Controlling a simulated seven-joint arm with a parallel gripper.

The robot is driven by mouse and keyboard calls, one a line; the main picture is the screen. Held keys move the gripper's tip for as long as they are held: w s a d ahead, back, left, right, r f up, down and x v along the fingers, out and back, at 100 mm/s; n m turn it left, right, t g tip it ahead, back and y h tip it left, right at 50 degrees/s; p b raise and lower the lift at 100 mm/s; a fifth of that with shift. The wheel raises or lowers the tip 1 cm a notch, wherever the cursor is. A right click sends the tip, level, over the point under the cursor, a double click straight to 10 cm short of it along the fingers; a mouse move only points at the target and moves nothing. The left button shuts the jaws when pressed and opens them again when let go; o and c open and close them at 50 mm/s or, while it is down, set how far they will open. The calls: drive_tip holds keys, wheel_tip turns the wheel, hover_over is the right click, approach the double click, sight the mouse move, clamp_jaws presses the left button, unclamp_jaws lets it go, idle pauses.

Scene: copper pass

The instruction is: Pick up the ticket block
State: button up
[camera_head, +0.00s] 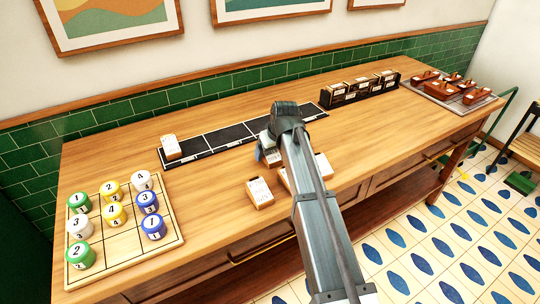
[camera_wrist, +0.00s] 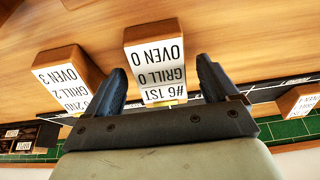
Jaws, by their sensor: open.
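Several wooden ticket blocks with white printed labels are in view. In the wrist view, a block reading "#6 1ST, GRILL 0, OVEN 0" (camera_wrist: 156,66) lies between the two dark fingers of my gripper (camera_wrist: 160,78). The fingers are open, and gaps show on both sides of it. A second block reading "2ND, GRILL 2, OVEN 3" (camera_wrist: 70,78) is just outside the left finger. In the head view, my gripper (camera_head: 268,153) is low over the counter, partly hidden by my arm. One block (camera_head: 260,193) lies in front of it, and another (camera_head: 323,167) is partly behind my arm.
A black divided strip (camera_head: 228,134) runs along the counter, with a labelled block (camera_head: 171,147) at its left end. A wooden board (camera_head: 125,242) with numbered coloured cylinders stands at left. A dark rack of cards (camera_head: 360,90) and a tray of brown items (camera_head: 455,88) are at right.

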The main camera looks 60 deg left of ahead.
drive_tip(key=shift+f, duration=0.25)
idle(0.5)
drive_tip(key=shift+c, duration=0.2)
drive_tip(key=c, duration=1.1)
drive_tip(key=shift+r, duration=0.1)
drive_tip(key=shift+c, duration=0.2)
